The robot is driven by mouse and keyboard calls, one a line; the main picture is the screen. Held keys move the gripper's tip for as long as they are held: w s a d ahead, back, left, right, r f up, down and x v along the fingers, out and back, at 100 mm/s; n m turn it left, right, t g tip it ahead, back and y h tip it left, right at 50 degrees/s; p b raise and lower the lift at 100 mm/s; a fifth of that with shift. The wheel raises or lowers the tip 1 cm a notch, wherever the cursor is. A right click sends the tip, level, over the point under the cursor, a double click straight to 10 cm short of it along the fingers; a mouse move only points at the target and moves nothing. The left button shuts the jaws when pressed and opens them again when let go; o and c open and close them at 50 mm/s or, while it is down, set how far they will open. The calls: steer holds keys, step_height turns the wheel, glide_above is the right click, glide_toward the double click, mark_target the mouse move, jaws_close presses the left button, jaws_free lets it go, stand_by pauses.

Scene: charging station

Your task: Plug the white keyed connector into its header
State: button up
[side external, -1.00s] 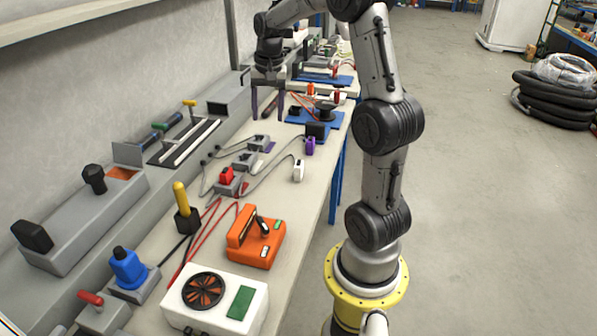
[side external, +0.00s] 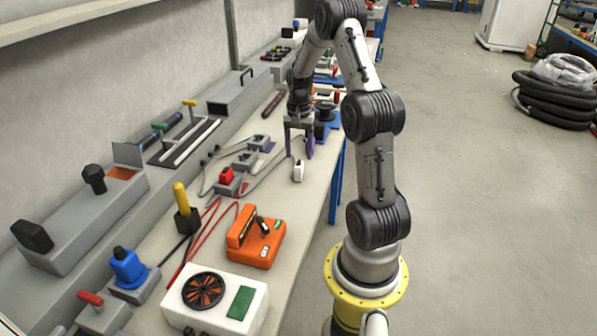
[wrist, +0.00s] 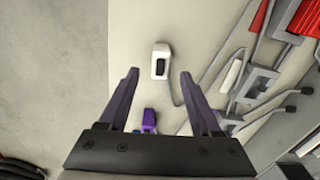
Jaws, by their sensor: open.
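The white connector (side external: 298,171) lies on the bench near its right edge, with a grey cable. In the wrist view, the white connector (wrist: 161,50) has a dark patch on top and sits ahead of my fingers, near the line between their tips. My gripper (side external: 299,156) is open, empty and pointing down, above and just beyond the connector. In the wrist view, my gripper (wrist: 160,74) has its fingers spread wide. A grey block (side external: 244,160) with a white strip (wrist: 233,76) beside it stands to the left; it looks like the matching header, but its socket is unclear.
A purple connector (wrist: 149,119) lies between my fingers, nearer the palm. Grey blocks with red and purple markings stand left of the white connector, with loose cables between. An orange box (side external: 256,238) stands nearer the camera. Bare bench surrounds the white connector.

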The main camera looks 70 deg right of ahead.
mark_target(299, 163)
step_height(299, 163, down, 5)
steer(key=shift+f, duration=0.1)
stand_by(0.3)
jaws_close()
